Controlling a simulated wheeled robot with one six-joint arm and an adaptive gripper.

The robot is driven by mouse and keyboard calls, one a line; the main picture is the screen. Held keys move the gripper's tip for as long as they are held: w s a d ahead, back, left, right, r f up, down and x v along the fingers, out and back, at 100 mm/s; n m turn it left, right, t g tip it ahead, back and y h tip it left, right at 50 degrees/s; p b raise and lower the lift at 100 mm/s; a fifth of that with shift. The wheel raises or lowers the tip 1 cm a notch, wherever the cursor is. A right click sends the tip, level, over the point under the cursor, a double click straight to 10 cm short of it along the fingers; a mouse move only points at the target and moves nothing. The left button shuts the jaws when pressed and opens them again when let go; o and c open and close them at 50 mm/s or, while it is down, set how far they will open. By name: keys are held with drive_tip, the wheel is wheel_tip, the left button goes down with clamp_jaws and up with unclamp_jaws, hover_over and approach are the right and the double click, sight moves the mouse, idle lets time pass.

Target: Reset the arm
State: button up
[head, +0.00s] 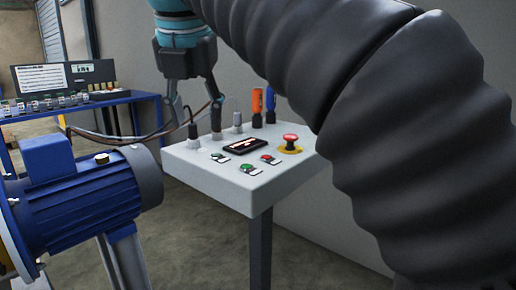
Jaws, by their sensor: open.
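My gripper (196,118) hangs from the top of the head view, pointing down with its two dark fingers spread apart. It appears empty. The fingers overlap the left rear part of a white control box (210,181) on a grey leg. I cannot tell whether the fingertips touch the cable plugs there. My dark ribbed arm crosses the upper right and hides the right part of the box.
The box carries a red mushroom button (291,140), a green button (246,168), a small display (245,146), and orange (257,101) and blue (270,100) handled tools. A blue motor (85,195) stands left. A blue-framed bench (150,104) is behind.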

drive_tip(key=s+d+f+m, duration=0.2)
drive_tip(key=d+f+m, duration=1.1)
drive_tip(key=d+m, duration=0.25)
drive_tip(key=s+d+f+m, duration=0.3)
drive_tip(key=f+m, duration=0.3)
drive_tip(key=f, duration=0.1)
drive_tip(key=s+d+f+m, duration=0.3)
drive_tip(key=f+m, duration=0.3)
drive_tip(key=s+d+f+m+t, duration=0.1)
drive_tip(key=s+d+f+m, duration=0.2)
drive_tip(key=f+m, duration=0.4)
drive_tip(key=shift+s+d+f, duration=0.3)
drive_tip(key=shift+s+d, duration=0.1)
drive_tip(key=shift+s, duration=0.1)
drive_tip(key=shift+c, duration=0.8)
